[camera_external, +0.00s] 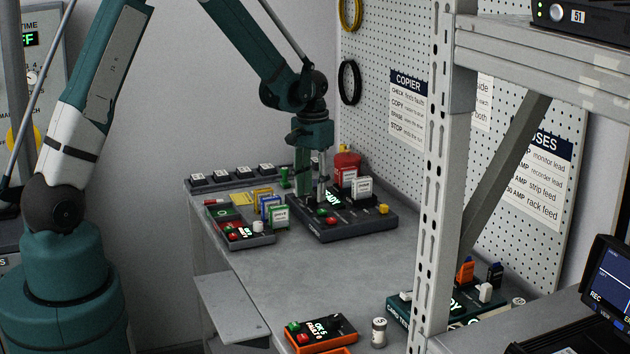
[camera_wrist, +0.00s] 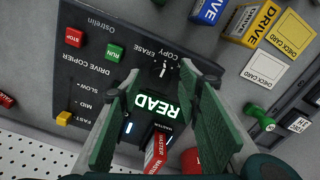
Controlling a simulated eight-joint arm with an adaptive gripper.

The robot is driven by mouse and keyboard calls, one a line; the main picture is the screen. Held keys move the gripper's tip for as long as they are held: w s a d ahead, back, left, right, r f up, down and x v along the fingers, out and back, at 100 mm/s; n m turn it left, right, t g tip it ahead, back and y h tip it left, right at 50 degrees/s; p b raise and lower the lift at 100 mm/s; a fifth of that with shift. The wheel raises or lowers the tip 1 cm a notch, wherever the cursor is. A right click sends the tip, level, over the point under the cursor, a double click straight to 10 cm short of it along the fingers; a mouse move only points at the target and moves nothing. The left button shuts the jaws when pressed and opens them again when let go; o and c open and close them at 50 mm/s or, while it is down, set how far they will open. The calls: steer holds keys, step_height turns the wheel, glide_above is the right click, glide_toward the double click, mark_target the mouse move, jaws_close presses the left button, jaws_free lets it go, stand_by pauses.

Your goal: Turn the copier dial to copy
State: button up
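The drive copier (camera_external: 350,228) is a dark box on the bench, with a lit display reading READY in part. In the wrist view its panel (camera_wrist: 88,85) appears upside down, with COPY and ERASE labels near the dial (camera_wrist: 164,69). The dial is small and dark with white marks; its exact setting is unclear. My gripper (camera_wrist: 162,78) is open, its two green fingers on either side of the dial area. I cannot tell whether they touch the dial. In the external view my gripper (camera_external: 313,198) is down over the copier and hides the dial.
Red STOP (camera_wrist: 74,37) and green RUN (camera_wrist: 114,52) buttons and a yellow speed slider (camera_wrist: 63,118) are on the panel. A red master drive (camera_wrist: 155,150) stands in the copier. Blue and yellow drives (camera_external: 266,200) stand left. A pegboard (camera_external: 380,60) rises behind.

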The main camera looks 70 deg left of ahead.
mark_target(313, 199)
step_height(313, 199, up, 11)
stand_by(0.6)
stand_by(0.5)
steer(key=s+d+r+m+t+b, duration=0.1)
steer(key=s+d+r+t, duration=0.1)
steer(key=s+d+r, duration=0.55)
steer(key=s+d+r+m+t+b, duration=0.1)
steer(key=s+d+r, duration=0.4)
steer(key=d, duration=0.6)
steer(key=s+d+f+m+t+b, duration=0.2)
steer(key=s+d+t, duration=0.2)
steer(key=s+d, duration=0.8)
steer(key=s, duration=0.4)
steer(key=shift+s+d+f, duration=0.2)
steer(key=shift+s+d, duration=0.05)
steer(key=shift+s, duration=0.05)
